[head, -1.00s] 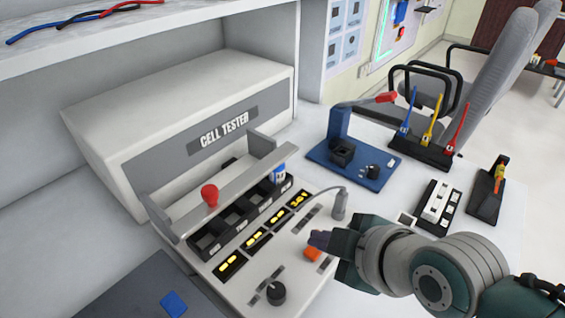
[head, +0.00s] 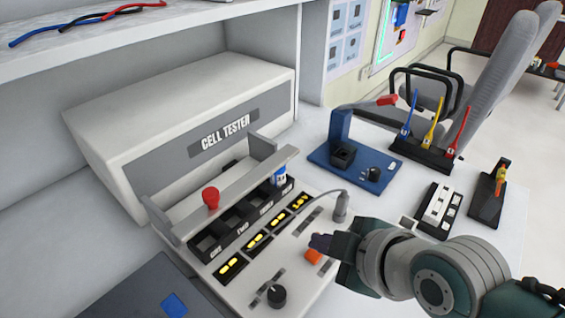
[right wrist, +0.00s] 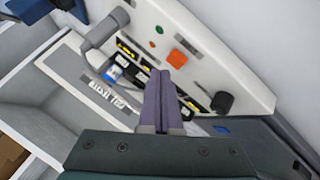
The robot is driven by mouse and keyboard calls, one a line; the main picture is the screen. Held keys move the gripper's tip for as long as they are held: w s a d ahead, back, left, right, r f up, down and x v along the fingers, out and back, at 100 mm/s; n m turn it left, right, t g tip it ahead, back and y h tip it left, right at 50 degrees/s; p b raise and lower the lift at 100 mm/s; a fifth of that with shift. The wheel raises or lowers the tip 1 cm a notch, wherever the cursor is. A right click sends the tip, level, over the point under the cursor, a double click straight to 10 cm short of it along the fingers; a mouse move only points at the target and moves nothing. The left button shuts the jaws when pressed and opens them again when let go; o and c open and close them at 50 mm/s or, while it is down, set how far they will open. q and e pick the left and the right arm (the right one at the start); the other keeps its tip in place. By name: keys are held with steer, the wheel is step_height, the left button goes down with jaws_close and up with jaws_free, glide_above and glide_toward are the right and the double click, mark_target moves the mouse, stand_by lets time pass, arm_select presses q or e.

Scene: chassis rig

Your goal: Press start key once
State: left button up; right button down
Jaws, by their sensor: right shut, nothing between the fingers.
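The cell tester (head: 172,125) is a pale box with a sloped front panel. An orange square key (head: 313,256) sits on that panel; it also shows in the right wrist view (right wrist: 177,58). I cannot read a label on it. My right gripper (head: 320,242) is shut and empty, its purple-grey fingertips close to the orange key in the head view. In the right wrist view, the fingers (right wrist: 162,78) point toward the panel, with their tips just short of the key in the picture. Contact cannot be told. My left gripper is not in view.
The panel has a black knob (head: 276,295), yellow-lit displays (head: 256,241) and a cell bay with a blue-and-white cell (head: 279,175). A red knob (head: 210,196) tops the bay's bar. A grey cable plug (head: 340,205) stands nearby. A blue fixture (head: 340,130) is beyond.

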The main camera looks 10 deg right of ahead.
steer(key=shift+f, duration=0.15)
stand_by(0.5)
steer(key=shift+f, duration=0.2)
steer(key=shift+f+b, duration=0.1)
steer(key=shift+b, duration=0.2)
steer(key=shift+f, duration=0.2)
steer(key=shift+f+b, duration=0.3)
steer(key=shift+b, duration=0.05)
stand_by(0.6)
steer(key=shift+r+p, duration=0.95)
steer(key=shift+p, duration=0.05)
